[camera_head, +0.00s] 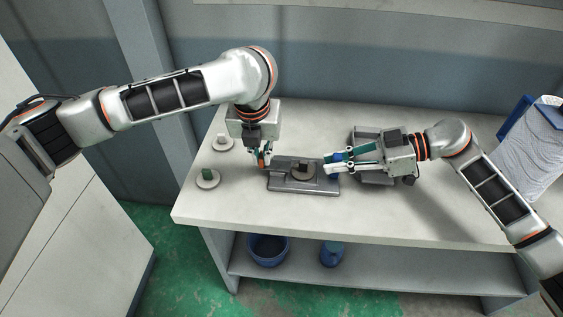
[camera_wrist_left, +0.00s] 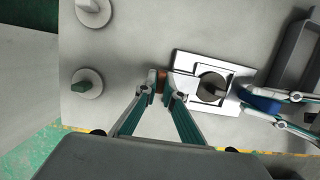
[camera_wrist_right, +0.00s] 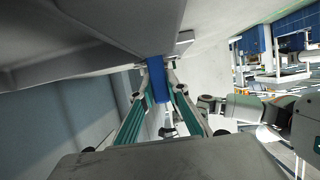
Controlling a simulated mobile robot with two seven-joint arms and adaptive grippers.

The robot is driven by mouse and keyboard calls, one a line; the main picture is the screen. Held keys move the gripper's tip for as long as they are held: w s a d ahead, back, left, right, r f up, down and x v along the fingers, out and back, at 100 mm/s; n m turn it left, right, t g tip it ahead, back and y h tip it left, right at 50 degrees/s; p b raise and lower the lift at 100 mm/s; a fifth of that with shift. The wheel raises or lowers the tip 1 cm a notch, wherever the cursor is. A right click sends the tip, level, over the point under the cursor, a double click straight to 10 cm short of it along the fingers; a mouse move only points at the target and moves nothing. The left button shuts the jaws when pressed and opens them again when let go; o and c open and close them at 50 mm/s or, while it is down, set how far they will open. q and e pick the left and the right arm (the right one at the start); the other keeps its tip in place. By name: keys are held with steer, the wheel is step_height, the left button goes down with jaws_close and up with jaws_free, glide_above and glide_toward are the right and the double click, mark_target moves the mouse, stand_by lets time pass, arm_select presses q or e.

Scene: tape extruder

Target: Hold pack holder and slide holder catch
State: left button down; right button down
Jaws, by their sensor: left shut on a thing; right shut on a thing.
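A grey metal fixture (camera_head: 290,187) lies on the table with a round disc (camera_head: 301,174) on it; the disc has an upright tab and also shows in the left wrist view (camera_wrist_left: 211,88). My left gripper (camera_head: 263,161) is at the fixture's left end, shut on a small orange-brown piece (camera_wrist_left: 160,79). My right gripper (camera_head: 328,162) is at the fixture's right end, shut on a blue piece (camera_wrist_right: 158,80), partly hidden by its fingers. I cannot tell which piece is the pack holder and which is the catch.
A dark grey bracket-like stand (camera_head: 365,133) is behind my right gripper. The front of the table is clear.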

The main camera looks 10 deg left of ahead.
arm_select(q)
steer(key=shift+a, duration=0.65)
arm_select(e)
steer(key=shift+d, duration=0.1)
arm_select(q)
steer(key=shift+a, duration=0.25)
steer(key=c, duration=2.1)
jaws_free()
steer(key=shift+r, duration=0.15)
steer(key=shift+v, duration=3.85)
steer(key=shift+o, duration=0.4)
steer(key=shift+d, duration=0.1)
steer(key=o, duration=0.5)
